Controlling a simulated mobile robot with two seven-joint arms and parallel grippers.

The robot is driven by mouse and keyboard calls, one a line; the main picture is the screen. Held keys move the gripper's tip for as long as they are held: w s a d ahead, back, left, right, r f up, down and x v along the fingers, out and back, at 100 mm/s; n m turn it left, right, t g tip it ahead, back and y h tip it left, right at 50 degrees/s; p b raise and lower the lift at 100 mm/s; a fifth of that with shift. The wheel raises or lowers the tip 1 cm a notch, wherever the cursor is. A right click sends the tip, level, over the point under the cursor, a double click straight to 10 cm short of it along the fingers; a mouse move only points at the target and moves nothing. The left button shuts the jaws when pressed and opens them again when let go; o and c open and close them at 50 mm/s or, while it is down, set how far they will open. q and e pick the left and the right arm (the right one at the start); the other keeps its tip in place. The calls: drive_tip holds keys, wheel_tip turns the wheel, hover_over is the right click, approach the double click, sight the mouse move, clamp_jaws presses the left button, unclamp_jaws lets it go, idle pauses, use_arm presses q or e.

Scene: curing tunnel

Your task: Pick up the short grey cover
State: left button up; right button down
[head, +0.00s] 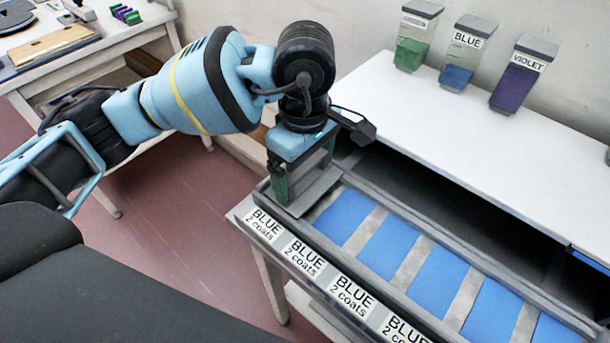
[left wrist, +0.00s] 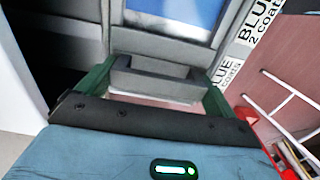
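My left gripper (head: 304,172) points down at the near left end of the long grey tray. Its two green fingers are wide apart. A light grey plate (head: 318,191), which looks like the short grey cover, lies below and between them, left of the first blue panel. In the left wrist view a grey piece with raised ends (left wrist: 155,84) spans the gap between the fingers of the left gripper (left wrist: 160,85). Its ends are close to both fingers; I cannot tell whether they are pressed. My right gripper is not in view.
The grey tray (head: 455,237) holds several blue panels (head: 387,242), with "BLUE 2 coats" labels (head: 303,256) along its front. A white top (head: 450,120) behind it carries green, blue and violet sample containers (head: 522,75). A dark opening lies under that top. Another bench (head: 90,50) stands at the upper left.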

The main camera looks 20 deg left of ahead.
sight(306, 170)
use_arm(q)
drive_tip(key=shift+c, duration=1)
drive_tip(key=shift+r, duration=0.1)
